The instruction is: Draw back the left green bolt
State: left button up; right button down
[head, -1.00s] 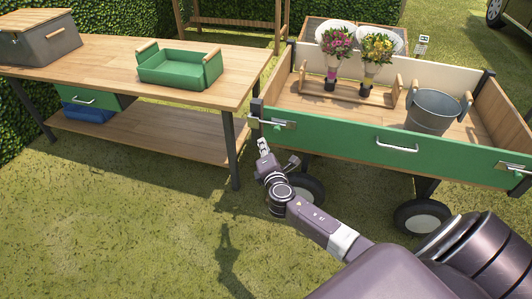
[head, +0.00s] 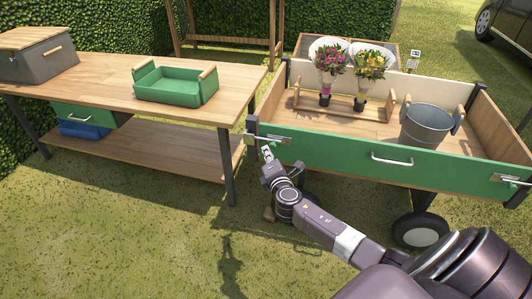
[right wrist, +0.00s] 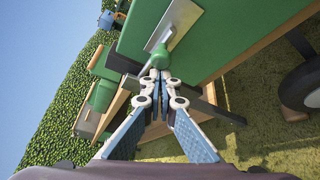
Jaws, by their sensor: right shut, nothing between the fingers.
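The left green bolt (head: 279,139) sits on a metal plate at the left end of the cart's green front panel (head: 345,156). In the right wrist view its green knob (right wrist: 160,57) hangs below the pale plate (right wrist: 180,22). My right gripper (head: 266,151) is just below and left of the bolt in the head view. In the right wrist view its fingertips (right wrist: 156,74) are together just under the knob, with nothing between them. I cannot tell whether they touch it. My left gripper is not in view.
The cart holds a metal bucket (head: 427,124) and two bouquets (head: 331,63) in a wooden rack. A second bolt (head: 510,180) is at the panel's right end. A wooden workbench (head: 110,90) with a green tray (head: 168,91) stands close on the left.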

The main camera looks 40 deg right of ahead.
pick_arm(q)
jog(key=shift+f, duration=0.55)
pick_arm(e)
jog(key=s+d, duration=0.2)
jog(key=s, duration=0.1)
jog(key=shift+d, duration=0.35)
